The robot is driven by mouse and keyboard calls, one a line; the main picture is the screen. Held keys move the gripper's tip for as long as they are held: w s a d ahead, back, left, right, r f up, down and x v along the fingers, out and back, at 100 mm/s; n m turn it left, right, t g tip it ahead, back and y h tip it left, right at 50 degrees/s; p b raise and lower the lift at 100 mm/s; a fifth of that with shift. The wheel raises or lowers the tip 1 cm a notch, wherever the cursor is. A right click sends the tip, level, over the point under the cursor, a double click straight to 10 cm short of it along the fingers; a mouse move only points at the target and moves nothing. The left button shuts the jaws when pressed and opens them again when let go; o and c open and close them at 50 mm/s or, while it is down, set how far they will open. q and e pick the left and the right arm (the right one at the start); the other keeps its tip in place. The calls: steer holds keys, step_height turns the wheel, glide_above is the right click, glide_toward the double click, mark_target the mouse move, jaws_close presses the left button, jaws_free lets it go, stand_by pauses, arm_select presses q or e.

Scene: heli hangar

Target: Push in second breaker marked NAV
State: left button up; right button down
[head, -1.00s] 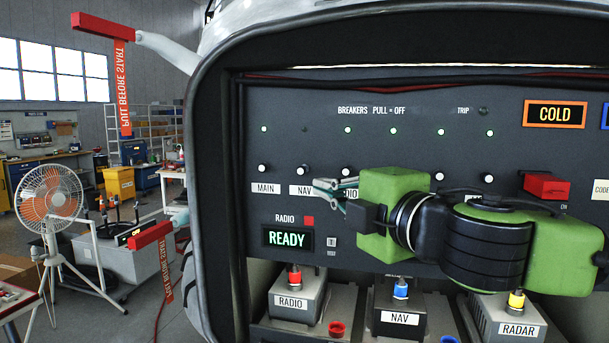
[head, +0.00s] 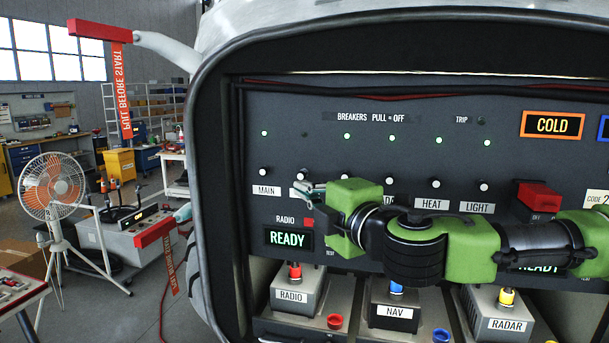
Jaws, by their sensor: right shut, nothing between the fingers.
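The breaker panel (head: 450,148) fills the upper opening, marked "BREAKERS PULL = OFF". The second breaker knob (head: 303,172) is white-tipped and sits right of the MAIN knob (head: 264,171). The small light above it (head: 304,134) is dark, while the other breaker lights are green. My right gripper (head: 306,194) is shut and empty, its fingertips just below the second knob, covering most of the NAV label. I cannot tell whether the fingertips touch the panel. My left gripper is not in view.
My right arm hides other labels. A red guarded switch (head: 539,196) is at right, below the COLD sign (head: 552,125). RADIO (head: 299,294), NAV (head: 395,312) and RADAR (head: 507,324) boxes stand below. A red handle with streamer (head: 98,30) sticks out at upper left.

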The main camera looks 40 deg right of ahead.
mark_target(304, 176)
steer(key=w+d+p, duration=0.2)
steer(key=w+d, duration=0.1)
steer(key=w, duration=0.2)
steer(key=shift+w+d+p, duration=0.2)
steer(key=shift+w+p, duration=0.05)
steer(key=shift+p, duration=0.1)
steer(key=shift+f, duration=0.1)
steer(key=shift+w+d+b, duration=0.55)
steer(key=shift+d+b, duration=0.1)
steer(key=shift+d, duration=0.1)
